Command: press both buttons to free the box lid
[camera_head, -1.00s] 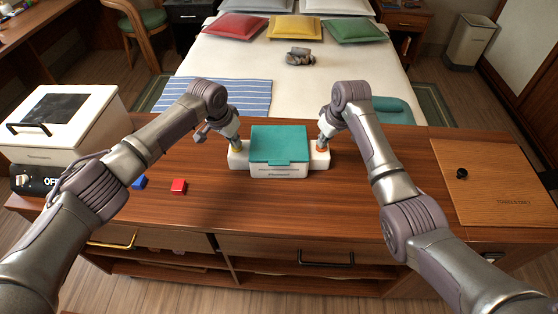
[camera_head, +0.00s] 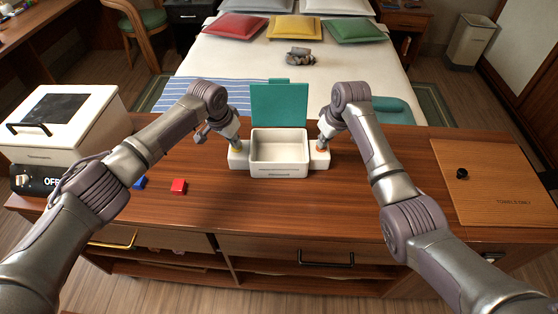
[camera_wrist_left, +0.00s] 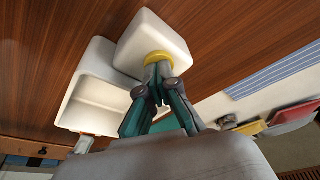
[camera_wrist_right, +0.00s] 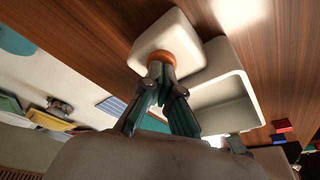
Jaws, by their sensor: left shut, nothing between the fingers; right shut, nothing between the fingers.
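The white box (camera_head: 279,171) stands on the wooden counter with its teal lid (camera_head: 279,105) swung up and back. Its inside looks empty. A white button block stands on each side of it. My left gripper (camera_head: 237,143) is shut, its tips on the yellow button (camera_wrist_left: 158,58) of the left block (camera_wrist_left: 150,35). My right gripper (camera_head: 322,146) is shut, its tips on the orange button (camera_wrist_right: 162,57) of the right block (camera_wrist_right: 172,35). The fingertips partly cover both buttons.
A red cube (camera_head: 178,186) and a blue cube (camera_head: 139,182) lie on the counter left of the box. A white appliance (camera_head: 62,122) stands at the far left. A wooden board (camera_head: 495,190) with a black knob (camera_head: 461,174) lies at right. The counter before the box is clear.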

